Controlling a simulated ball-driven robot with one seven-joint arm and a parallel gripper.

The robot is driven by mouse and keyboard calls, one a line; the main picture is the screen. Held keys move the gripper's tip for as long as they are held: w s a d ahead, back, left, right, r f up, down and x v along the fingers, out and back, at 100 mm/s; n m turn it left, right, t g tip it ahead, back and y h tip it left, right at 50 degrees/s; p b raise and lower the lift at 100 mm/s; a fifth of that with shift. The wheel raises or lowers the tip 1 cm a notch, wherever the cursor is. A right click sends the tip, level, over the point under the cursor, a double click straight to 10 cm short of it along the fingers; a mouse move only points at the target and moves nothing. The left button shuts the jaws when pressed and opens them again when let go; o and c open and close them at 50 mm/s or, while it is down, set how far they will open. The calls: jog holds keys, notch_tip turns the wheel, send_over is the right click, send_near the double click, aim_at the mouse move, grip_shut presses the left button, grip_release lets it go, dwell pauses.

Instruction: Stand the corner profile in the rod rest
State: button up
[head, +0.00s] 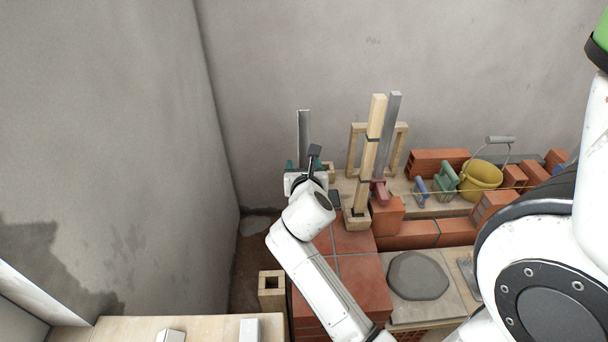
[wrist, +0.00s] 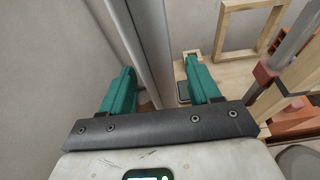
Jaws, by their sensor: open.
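The corner profile (head: 304,130) is a tall grey metal angle, standing upright near the back wall. My gripper (head: 304,164) is at its lower part. In the wrist view my gripper (wrist: 160,64) is open, with one teal finger on each side of the corner profile (wrist: 152,45); I cannot tell whether either finger touches it. The foot of the profile is mostly hidden by my gripper. A pale wooden frame (head: 402,145), perhaps the rod rest, stands to the right, behind a leaning wooden post; it also shows in the wrist view (wrist: 223,35).
A wooden post (head: 377,115) stands in a wooden socket, beside a grey bar (head: 392,115) with a red fitting. An empty square wooden socket (head: 271,277) is at front left. Bricks, trowels and a yellow bucket (head: 482,177) lie right. The left wall is close.

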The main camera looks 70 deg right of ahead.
aim_at(303, 141)
jog(key=shift+x, duration=1.5)
jog(key=shift+a, duration=0.1)
grip_shut()
jog(key=shift+r+p, duration=3.55)
jog(key=shift+p, duration=0.75)
